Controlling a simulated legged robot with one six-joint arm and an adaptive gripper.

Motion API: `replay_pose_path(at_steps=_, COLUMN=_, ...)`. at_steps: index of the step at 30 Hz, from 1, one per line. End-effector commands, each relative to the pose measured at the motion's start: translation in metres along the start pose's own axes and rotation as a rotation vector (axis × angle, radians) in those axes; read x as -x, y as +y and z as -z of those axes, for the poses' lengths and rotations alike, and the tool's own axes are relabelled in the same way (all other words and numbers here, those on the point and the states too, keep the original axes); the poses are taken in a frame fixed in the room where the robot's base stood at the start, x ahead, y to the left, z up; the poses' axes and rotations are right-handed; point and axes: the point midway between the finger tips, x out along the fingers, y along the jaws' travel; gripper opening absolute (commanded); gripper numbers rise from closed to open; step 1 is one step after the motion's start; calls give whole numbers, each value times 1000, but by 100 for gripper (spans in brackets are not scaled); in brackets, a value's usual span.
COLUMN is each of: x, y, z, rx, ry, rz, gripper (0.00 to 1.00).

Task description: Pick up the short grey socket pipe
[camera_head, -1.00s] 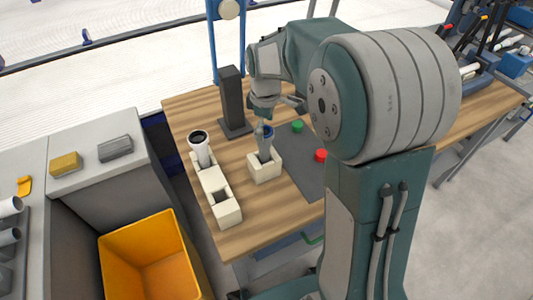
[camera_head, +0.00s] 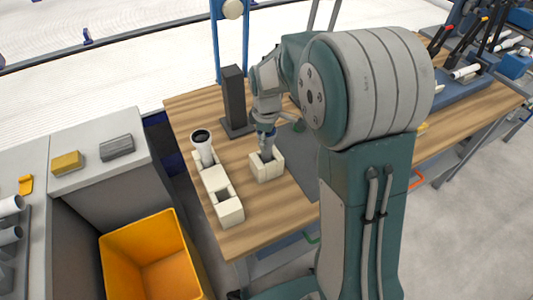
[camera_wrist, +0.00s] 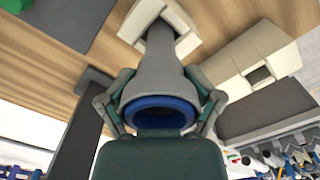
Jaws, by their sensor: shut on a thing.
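The short grey socket pipe (camera_head: 266,152) stands roughly upright at a small cream block (camera_head: 268,172) on the wooden table. In the wrist view, the pipe (camera_wrist: 158,76) shows its wide socket with a blue ring inside, facing the camera. Its narrow end points toward the cream block (camera_wrist: 182,36); I cannot tell whether it is still inside the opening. My gripper (camera_head: 266,130) is shut on the socket end, with one finger on each side in the wrist view (camera_wrist: 162,100).
A long cream block (camera_head: 217,190) with a white, black-rimmed pipe (camera_head: 203,148) stands to the left. A dark upright post (camera_head: 234,98) is close behind my gripper. A yellow bin (camera_head: 150,258) and grey cabinets are left of the table.

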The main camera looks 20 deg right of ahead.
Motion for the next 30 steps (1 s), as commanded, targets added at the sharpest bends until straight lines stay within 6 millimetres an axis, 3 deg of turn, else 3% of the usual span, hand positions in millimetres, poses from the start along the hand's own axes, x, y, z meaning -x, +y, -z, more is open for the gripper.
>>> replay_pose_path(at_steps=10, x=2, y=-2, z=0, rx=0, ry=-4, rz=9, gripper=17)
replay_pose_path(at_steps=21, x=75, y=-1, z=0, rx=0, ry=0, rz=3, gripper=12)
replay_pose_path(at_steps=25, x=92, y=0, z=0, rx=0, ry=-1, rz=4, gripper=12)
replay_pose_path(at_steps=30, x=98, y=-1, z=0, rx=0, ry=-2, rz=6, gripper=13)
